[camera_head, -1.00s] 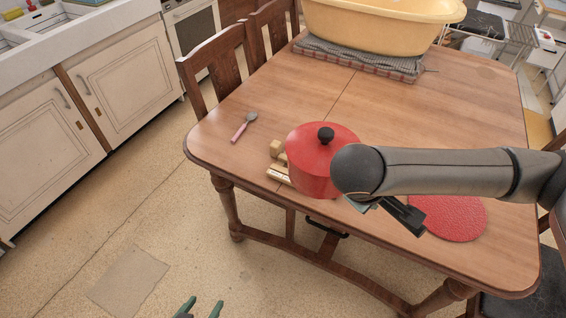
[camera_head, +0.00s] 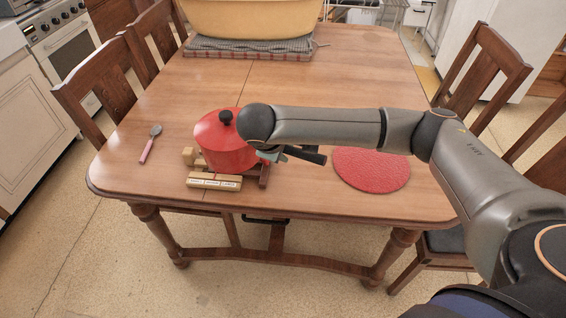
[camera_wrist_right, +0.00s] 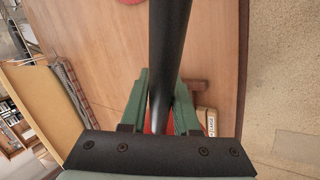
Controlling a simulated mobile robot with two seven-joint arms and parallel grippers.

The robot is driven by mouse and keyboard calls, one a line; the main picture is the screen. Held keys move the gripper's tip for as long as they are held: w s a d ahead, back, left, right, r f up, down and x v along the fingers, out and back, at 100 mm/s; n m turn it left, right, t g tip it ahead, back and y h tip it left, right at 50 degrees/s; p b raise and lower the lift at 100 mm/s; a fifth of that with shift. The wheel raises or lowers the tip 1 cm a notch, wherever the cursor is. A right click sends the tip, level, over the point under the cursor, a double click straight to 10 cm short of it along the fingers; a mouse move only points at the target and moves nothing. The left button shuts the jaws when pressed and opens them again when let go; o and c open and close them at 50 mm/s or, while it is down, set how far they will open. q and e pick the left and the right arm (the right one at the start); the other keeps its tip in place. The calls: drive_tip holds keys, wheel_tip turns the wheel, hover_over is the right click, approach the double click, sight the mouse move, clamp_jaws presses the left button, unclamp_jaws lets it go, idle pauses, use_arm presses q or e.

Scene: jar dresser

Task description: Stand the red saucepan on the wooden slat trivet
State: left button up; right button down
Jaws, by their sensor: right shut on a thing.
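The red saucepan (camera_head: 226,146), lid on with a black knob, is upright near the table's front left. My right gripper (camera_head: 284,153) is at its right side, shut on its black handle. In the right wrist view the green fingers (camera_wrist_right: 163,95) clasp the handle (camera_wrist_right: 168,45), with a little red pan below. Brown wood (camera_head: 264,175), apparently the slat trivet, shows under the pan's right front; it also shows in the wrist view (camera_wrist_right: 196,86). The pan hides most of it, and I cannot tell whether they touch. My left gripper is out of view.
A pale lettered block (camera_head: 213,181) lies in front of the pan, with a small wooden piece (camera_head: 190,157) to its left. A spoon (camera_head: 150,144) lies further left. A red round mat (camera_head: 372,169) lies right. A yellow tub (camera_head: 250,18) stands behind. The table's middle is clear.

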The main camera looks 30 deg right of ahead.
drive_tip(key=shift+w+d+f+b, duration=0.15)
drive_tip(key=shift+w+f, duration=0.3)
drive_tip(key=shift+f, duration=0.55)
drive_tip(key=shift+w+d+f+b, duration=0.15)
drive_tip(key=shift+w+f, duration=0.35)
drive_tip(key=shift+f, duration=0.55)
drive_tip(key=shift+w+d+f+b, duration=0.15)
drive_tip(key=shift+w+f, duration=0.3)
drive_tip(key=shift+f, duration=0.55)
drive_tip(key=c, duration=0.7)
unclamp_jaws()
drive_tip(key=shift+s+f, duration=0.1)
drive_tip(key=shift+o, duration=0.2)
